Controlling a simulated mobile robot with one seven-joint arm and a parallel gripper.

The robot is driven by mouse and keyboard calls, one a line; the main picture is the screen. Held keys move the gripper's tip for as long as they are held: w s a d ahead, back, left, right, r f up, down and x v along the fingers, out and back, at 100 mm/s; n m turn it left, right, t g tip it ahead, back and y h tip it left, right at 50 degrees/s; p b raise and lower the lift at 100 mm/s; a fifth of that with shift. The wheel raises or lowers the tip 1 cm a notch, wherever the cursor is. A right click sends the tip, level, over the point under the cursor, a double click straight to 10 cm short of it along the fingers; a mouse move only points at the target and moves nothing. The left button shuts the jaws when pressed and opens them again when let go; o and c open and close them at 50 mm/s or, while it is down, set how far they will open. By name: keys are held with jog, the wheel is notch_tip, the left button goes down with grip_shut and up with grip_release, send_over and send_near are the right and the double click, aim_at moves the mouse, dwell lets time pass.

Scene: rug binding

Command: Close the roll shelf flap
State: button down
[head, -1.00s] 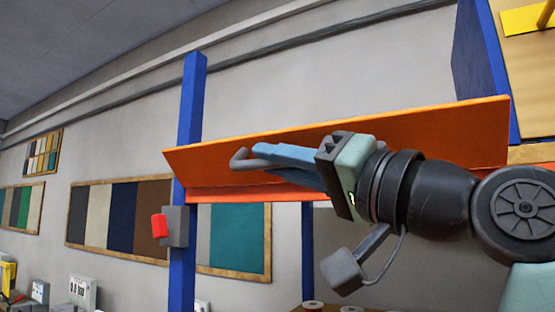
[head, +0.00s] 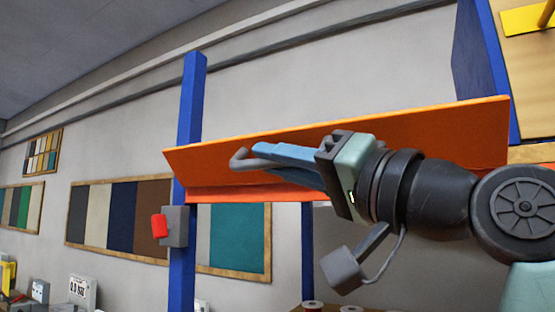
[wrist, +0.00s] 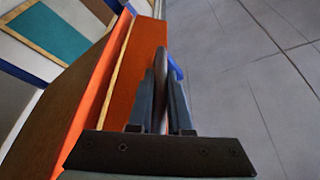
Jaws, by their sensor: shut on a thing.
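The roll shelf flap is the long orange panel (head: 400,135) in the head view, tilted up and running between the blue post and the right side. It also shows in the wrist view (wrist: 147,70). A grey bar handle (head: 240,160) sticks out from the flap. My gripper (head: 265,160) is shut on this handle, its blue fingers lying along the flap's face. In the wrist view the handle (wrist: 172,68) stands between the two fingers. The fingers hide part of the handle.
A blue post (head: 190,120) with a grey box and red button (head: 160,226) stands left of the flap. A blue-edged wooden cabinet (head: 530,90) is at the upper right. Thread spools (head: 312,306) sit below. The floor (wrist: 250,90) beside the flap looks clear.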

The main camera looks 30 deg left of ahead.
aim_at(288, 130)
jog(key=shift+r, duration=0.25)
jog(key=shift+r+m+t+h+p, duration=0.3)
jog(key=shift+r+m+p, duration=0.25)
jog(key=shift+m+p, duration=0.5)
jog(key=m+p, duration=0.1)
jog(key=r+m+p, duration=0.1)
jog(key=shift+w+r+m+t+h+p, duration=0.2)
jog(key=shift+w+m+t+h+p, duration=0.15)
jog(key=shift+t+h, duration=0.05)
jog(key=shift+w+r+m+h+p, duration=0.25)
jog(key=shift+m+p, duration=0.35)
jog(key=shift+p, duration=0.05)
jog(key=shift+w+r+m+h+p, duration=0.2)
jog(key=shift+r+m+h+p, duration=0.05)
jog(key=shift+m+p, duration=0.35)
jog(key=shift+w+r+m+h+p, duration=0.2)
jog(key=shift+w+m+h+p, duration=0.25)
jog(key=shift+m+p, duration=0.6)
jog(key=c, duration=0.8)
grip_release()
jog(key=shift+f, duration=0.1)
jog(key=shift+c, duration=0.2)
